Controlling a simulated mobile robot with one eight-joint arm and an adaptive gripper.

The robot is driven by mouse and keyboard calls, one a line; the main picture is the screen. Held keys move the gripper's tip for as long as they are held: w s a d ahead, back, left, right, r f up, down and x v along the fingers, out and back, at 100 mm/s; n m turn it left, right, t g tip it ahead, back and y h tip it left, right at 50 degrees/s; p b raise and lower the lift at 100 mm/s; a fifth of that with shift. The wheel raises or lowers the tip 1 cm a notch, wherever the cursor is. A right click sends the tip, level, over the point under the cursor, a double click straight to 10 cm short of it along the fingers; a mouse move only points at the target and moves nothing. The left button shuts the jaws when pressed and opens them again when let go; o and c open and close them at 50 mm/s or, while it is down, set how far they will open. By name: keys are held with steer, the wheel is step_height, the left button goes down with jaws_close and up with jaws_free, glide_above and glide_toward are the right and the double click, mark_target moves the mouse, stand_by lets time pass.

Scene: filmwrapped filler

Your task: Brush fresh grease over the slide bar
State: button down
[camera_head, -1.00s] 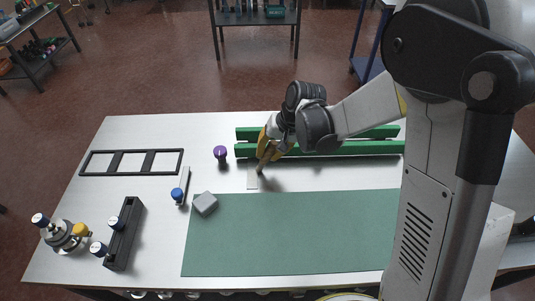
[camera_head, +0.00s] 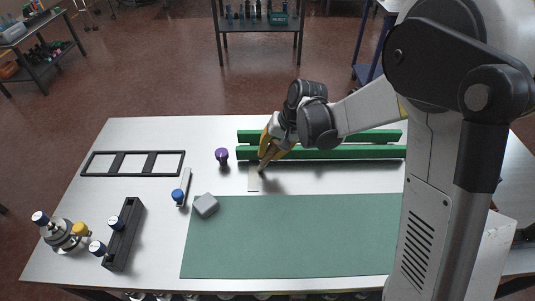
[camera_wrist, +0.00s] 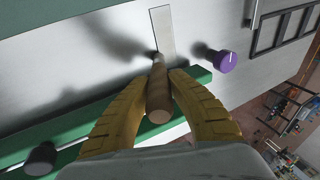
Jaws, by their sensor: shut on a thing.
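In the head view my gripper (camera_head: 265,152) is low over the table beside the green rails. No grease can be made out.
Two long green rails (camera_head: 350,152) run behind the strip. A purple knob (camera_head: 222,155) stands to its left. A green mat (camera_head: 300,238), grey block (camera_head: 206,205), blue-capped tool (camera_head: 179,195), black frame (camera_head: 130,163) and dark tray (camera_head: 122,238) are on the table. The mat is clear.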

steer(key=r, duration=0.2)
steer(key=r+p, duration=0.1)
steer(key=r, duration=0.1)
steer(key=shift+s+a+p, duration=0.1)
steer(key=shift+a+p, duration=0.1)
steer(key=shift+p, duration=0.1)
steer(key=shift+d+r+p, duration=0.1)
steer(key=shift+r+p, duration=0.4)
steer(key=shift+r, duration=0.15)
steer(key=shift+r+p, duration=0.95)
steer(key=shift+r, duration=0.55)
